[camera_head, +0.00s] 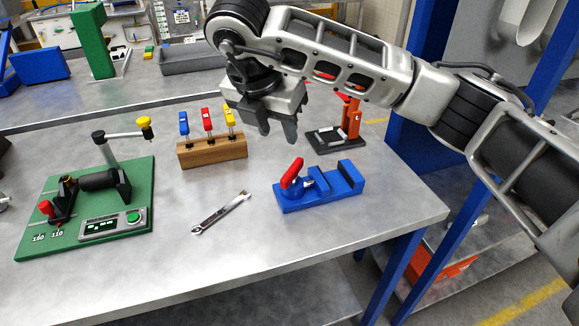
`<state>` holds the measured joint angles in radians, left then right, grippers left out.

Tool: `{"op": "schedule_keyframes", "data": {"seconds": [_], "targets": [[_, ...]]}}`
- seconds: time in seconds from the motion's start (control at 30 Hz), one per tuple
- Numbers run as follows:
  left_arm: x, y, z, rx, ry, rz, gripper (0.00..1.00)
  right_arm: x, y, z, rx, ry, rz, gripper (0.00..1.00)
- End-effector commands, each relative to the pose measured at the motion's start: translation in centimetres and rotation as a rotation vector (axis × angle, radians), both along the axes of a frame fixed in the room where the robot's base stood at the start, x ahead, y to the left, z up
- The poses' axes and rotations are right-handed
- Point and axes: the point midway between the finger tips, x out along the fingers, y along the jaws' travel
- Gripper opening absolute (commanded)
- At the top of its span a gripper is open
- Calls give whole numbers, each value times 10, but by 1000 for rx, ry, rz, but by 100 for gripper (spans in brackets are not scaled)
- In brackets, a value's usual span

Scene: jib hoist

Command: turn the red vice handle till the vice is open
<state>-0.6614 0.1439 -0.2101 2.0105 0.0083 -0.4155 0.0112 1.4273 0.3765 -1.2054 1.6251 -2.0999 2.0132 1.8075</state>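The blue vice (330,192) sits on the grey metal bench near its front right corner. Its red handle (292,173) stands tilted up at the vice's left end. Two raised blue blocks show on the vice, with a narrow space between them. My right gripper (277,128) hangs above and behind the handle, pointing down. Its two fingers look apart, with nothing between them, and it does not touch the vice. My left gripper is not in view.
A wooden block (212,152) with blue, red and yellow-handled tools stands behind left of the vice. A spanner (221,213) lies left of the vice. A green fixture board (132,178) is farther left. An orange device (350,122) stands behind right.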

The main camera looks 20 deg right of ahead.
Motion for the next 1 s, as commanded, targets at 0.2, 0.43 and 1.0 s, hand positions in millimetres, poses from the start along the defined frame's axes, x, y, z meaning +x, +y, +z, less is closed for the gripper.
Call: {"op": "schedule_keyframes", "data": {"seconds": [0.2, 0.43, 1.0], "targets": [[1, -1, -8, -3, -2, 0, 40, 12, -11, -50, 6, 8, 1, 37], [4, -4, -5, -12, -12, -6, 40, 26, -25, -90, 3, 7, 1, 37], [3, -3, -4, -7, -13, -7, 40, 38, -35, -127, 4, 2, 5, 37]]}}
